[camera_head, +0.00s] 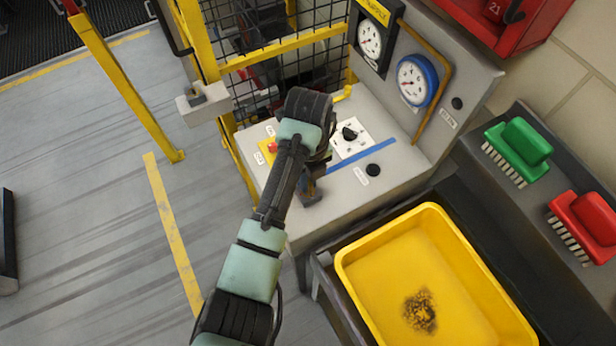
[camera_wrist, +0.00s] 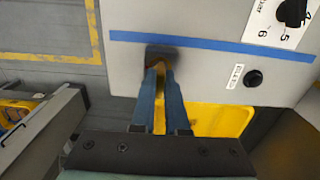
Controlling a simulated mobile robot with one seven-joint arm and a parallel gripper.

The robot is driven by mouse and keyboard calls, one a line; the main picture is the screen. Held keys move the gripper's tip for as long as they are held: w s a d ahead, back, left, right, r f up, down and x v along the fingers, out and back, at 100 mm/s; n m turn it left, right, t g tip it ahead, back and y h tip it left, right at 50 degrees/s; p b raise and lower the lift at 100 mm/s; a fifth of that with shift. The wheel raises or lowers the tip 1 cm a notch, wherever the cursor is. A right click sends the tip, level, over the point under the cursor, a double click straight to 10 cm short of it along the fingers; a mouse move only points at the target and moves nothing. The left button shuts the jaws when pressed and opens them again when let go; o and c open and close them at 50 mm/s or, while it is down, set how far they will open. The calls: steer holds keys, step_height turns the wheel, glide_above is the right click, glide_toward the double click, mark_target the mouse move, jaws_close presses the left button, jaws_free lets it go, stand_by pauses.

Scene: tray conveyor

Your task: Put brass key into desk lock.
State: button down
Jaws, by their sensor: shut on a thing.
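My gripper (camera_wrist: 160,72) points at the grey desk panel, its blue fingers shut on a small brass-brown piece (camera_wrist: 159,60), which looks like the brass key. Most of the key is hidden between the fingertips. A dark brownish patch lies on the panel just past the tips; I cannot tell whether it is the desk lock, a shadow or part of the key. In the head view my gripper (camera_head: 311,192) is at the front part of the desk (camera_head: 312,219), partly behind my arm. A round black fitting (camera_wrist: 253,78) with a small label sits to its right; it also shows in the head view (camera_head: 373,170).
A blue stripe (camera_head: 361,168) crosses the desk. A black dial (camera_head: 349,133), a red button (camera_head: 272,147) and gauges (camera_head: 415,80) are on the console. A yellow tray (camera_head: 349,276) stands at the front right. Yellow fencing (camera_head: 288,46) stands behind.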

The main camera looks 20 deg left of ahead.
steer(key=shift+f, duration=0.5)
steer(key=c, duration=0.8)
jaws_free()
steer(key=shift+c, duration=0.2)
step_height(320, 180, up, 13)
steer(key=p, duration=0.2)
steer(key=shift+p, duration=0.35)
